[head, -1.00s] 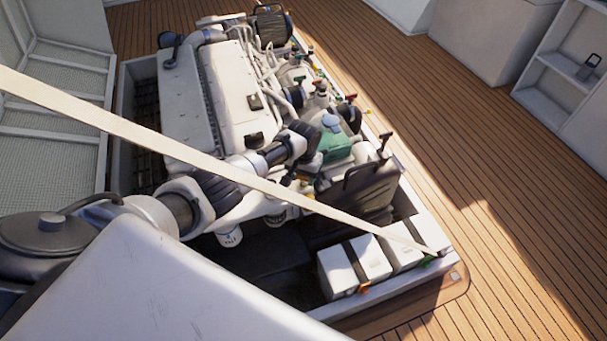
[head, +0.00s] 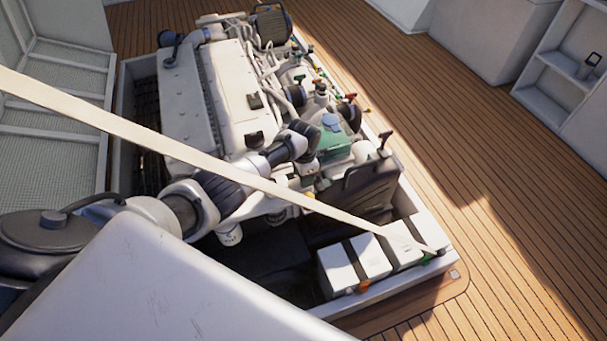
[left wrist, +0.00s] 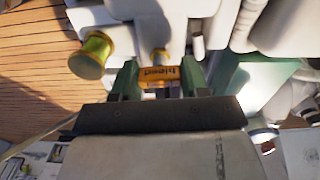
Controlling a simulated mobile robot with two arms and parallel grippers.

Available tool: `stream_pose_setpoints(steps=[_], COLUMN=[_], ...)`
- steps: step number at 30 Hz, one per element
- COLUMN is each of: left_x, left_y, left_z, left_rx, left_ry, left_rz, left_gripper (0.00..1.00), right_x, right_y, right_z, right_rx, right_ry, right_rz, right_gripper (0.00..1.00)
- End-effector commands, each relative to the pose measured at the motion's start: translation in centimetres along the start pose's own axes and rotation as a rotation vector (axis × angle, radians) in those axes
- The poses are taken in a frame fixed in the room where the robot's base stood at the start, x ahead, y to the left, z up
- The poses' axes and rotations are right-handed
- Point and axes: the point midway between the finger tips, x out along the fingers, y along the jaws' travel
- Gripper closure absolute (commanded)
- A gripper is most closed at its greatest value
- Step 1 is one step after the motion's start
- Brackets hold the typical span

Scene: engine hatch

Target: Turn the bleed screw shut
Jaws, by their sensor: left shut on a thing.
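The bleed screw (left wrist: 161,76) shows in the left wrist view as a small orange piece marked "bleed", its lettering upside down, below a short grey stem on a pale engine part. My left gripper (left wrist: 160,82) has its two green fingers on either side of it and is shut on it. In the head view my left arm reaches over the engine (head: 228,85) from the left. Its gripper is down beside the green housing (head: 328,143), and the screw cannot be made out there. My right gripper is in neither view.
A yellow-capped fitting (left wrist: 92,55) sits close left of the fingers. Pale engine parts crowd the right. In the head view a strap (head: 150,137) crosses in front of the arm, and white boxes (head: 345,268) stand at the hatch's near right. The deck beyond is clear.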

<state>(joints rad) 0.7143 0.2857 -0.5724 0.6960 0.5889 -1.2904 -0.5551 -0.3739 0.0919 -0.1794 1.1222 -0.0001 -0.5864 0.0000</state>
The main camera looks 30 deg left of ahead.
Motion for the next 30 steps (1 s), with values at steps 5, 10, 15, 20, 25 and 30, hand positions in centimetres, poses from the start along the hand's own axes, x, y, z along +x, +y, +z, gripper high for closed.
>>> stream_pose_setpoints(steps=[5,10,15,20,25,30], left_x=[-0.01,-0.02,-0.03,-0.03,-0.03,-0.03], left_y=[0.02,0.02,0.02,0.02,0.02,0.01], left_z=[-0.03,-0.03,-0.04,-0.04,-0.04,-0.04], left_rx=[0.048,0.065,0.069,0.069,0.068,0.067], left_ry=[0.001,0.001,0.001,0.001,0.001,0.001], left_rz=[0.001,0.001,0.0,0.0,0.0,0.0], left_gripper=[0.79,0.79,0.79,0.79,0.34,0.3], right_x=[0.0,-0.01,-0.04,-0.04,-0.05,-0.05], right_y=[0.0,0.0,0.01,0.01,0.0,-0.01], right_z=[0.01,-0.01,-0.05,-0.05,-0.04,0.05], right_rx=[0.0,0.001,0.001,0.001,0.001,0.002], right_ry=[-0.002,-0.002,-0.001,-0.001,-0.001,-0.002], right_rz=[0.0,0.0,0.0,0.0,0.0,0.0], right_gripper=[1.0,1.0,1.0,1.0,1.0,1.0])
